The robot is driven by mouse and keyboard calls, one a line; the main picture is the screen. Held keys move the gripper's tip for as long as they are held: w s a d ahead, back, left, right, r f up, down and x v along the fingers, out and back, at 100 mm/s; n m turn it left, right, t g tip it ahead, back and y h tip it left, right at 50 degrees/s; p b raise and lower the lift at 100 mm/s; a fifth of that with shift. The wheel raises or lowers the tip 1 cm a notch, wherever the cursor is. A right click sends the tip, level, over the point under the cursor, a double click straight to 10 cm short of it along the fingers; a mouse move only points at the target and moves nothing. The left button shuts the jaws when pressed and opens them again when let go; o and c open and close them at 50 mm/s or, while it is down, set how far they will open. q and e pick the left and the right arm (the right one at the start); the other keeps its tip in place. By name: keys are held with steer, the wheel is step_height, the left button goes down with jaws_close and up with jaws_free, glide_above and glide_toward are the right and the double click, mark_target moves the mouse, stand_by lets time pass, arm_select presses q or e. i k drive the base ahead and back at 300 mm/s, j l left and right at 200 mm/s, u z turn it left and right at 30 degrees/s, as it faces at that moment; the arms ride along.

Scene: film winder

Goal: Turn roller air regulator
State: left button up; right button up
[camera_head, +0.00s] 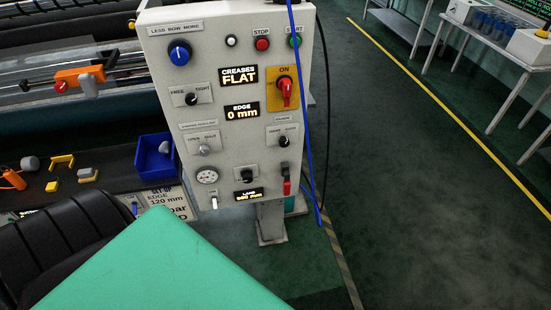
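A light grey control panel (225,60) stands upright in the middle of the head view. A round pressure gauge (207,175) sits at its lower left. A black knob (247,176) is to the right of the gauge, and a grey knob (204,150) is just above the gauge. The small labels are too blurred to tell which knob is the roller air regulator. Neither of my grippers is in view, and nothing is seen touching the panel.
The panel also holds a blue knob (180,53), a red switch (286,90) on a yellow plate and stop and start buttons. A blue cable (304,140) hangs along its right edge. A blue bin (154,158) stands left.

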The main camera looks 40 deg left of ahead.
mark_target(247, 178)
steer(key=u, duration=1.45)
